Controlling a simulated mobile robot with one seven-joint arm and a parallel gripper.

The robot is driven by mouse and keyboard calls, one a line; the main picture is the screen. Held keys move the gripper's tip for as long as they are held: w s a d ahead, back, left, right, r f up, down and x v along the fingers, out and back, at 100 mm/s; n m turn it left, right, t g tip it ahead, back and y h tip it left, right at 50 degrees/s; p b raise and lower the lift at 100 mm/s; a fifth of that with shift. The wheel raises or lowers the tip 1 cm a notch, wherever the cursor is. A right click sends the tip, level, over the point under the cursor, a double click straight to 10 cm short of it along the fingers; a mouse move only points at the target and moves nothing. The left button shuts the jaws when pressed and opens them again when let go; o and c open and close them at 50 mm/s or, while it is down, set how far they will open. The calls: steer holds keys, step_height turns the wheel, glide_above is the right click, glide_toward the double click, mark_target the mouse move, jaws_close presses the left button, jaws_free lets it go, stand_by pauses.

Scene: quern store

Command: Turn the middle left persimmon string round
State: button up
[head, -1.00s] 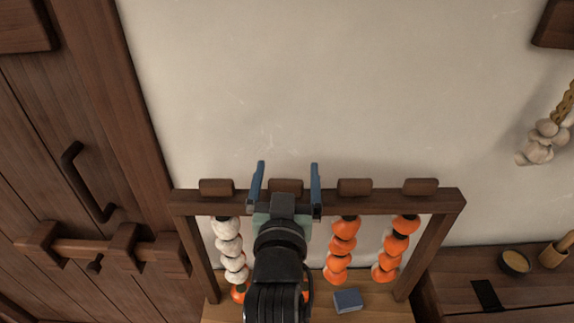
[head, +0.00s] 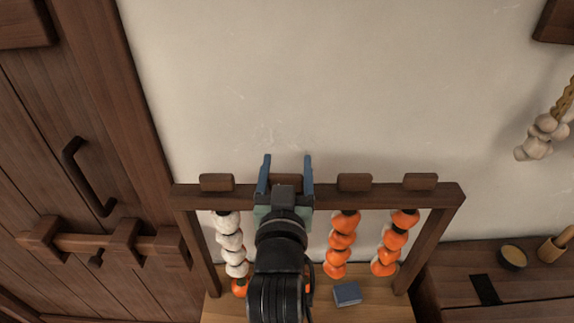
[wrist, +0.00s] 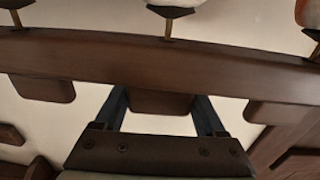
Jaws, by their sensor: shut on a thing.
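The middle left persimmon string hangs behind my arm in the head view and is almost wholly hidden; only a sliver of orange (head: 309,291) shows beside my arm. Its wooden turning block (head: 284,182) sits on top of the rack's bar. My gripper (head: 287,160) is shut on this block, one blue finger on each side. In the wrist view, the block (wrist: 160,102) is also between the two fingers of my gripper (wrist: 160,95), just beyond the dark bar (wrist: 150,62).
The leftmost string (head: 230,245) shows pale fruit with orange at its bottom. Two orange strings (head: 341,245) (head: 394,245) hang at the right. Neighbouring blocks (head: 216,182) (head: 354,182) flank my gripper. A blue-grey block (head: 347,294) lies on the shelf below.

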steer(key=shift+a+n+y+p, duration=0.15)
steer(key=shift+n+y+p, duration=0.25)
steer(key=shift+y+p, duration=0.25)
steer(key=o, duration=1.3)
steer(key=shift+s+b, duration=2.55)
steer(key=shift+s, duration=3.95)
